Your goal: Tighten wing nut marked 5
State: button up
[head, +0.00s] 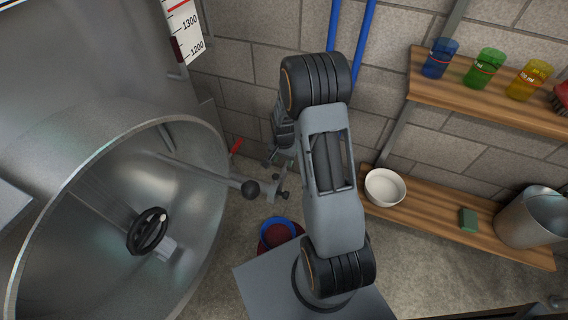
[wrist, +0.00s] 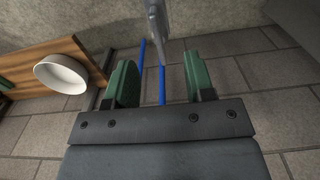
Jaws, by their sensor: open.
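No wing nut and no mark 5 can be made out in either view. A large steel tank (head: 90,60) fills the left, with a round steel door or bowl (head: 100,215) in front. A black handwheel (head: 148,231) and a bar with a black ball knob (head: 251,189) show at the round part. In the wrist view my gripper (wrist: 161,80) is open, its two green fingers apart with nothing held. A grey metal part (wrist: 156,18) shows beyond the fingertips; I cannot tell what it is. In the head view my arm partly hides my gripper.
Wooden shelves on the right hold coloured cups (head: 484,68), a white bowl (head: 385,187), a green block (head: 468,219) and a metal bucket (head: 532,217). Blue pipes (head: 364,40) run down the wall. A blue and red bucket (head: 278,234) stands on the floor below.

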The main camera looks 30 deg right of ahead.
notch_tip(320, 180, up, 9)
jog(key=p, duration=0.1)
jog(key=shift+f, duration=0.2)
dwell(0.5)
notch_tip(320, 180, up, 26)
jog(key=n+t+p, duration=0.1)
jog(key=n+p, duration=0.8)
jog(key=p, duration=0.4)
send_over(284, 167)
jog(key=s+a, duration=0.4)
jog(key=s, duration=0.3)
jog(key=s+a, duration=0.4)
jog(key=s, duration=0.3)
notch_tip(284, 167, up, 9)
jog(key=s+a+t+p, duration=0.1)
jog(key=s+t+p, duration=0.1)
jog(key=p, duration=0.2)
jog(key=shift+a+n+t, duration=0.2)
jog(key=shift+n+t, duration=0.1)
jog(key=shift+n, duration=0.1)
jog(key=shift+f, duration=0.1)
jog(key=shift+c, duration=0.5)
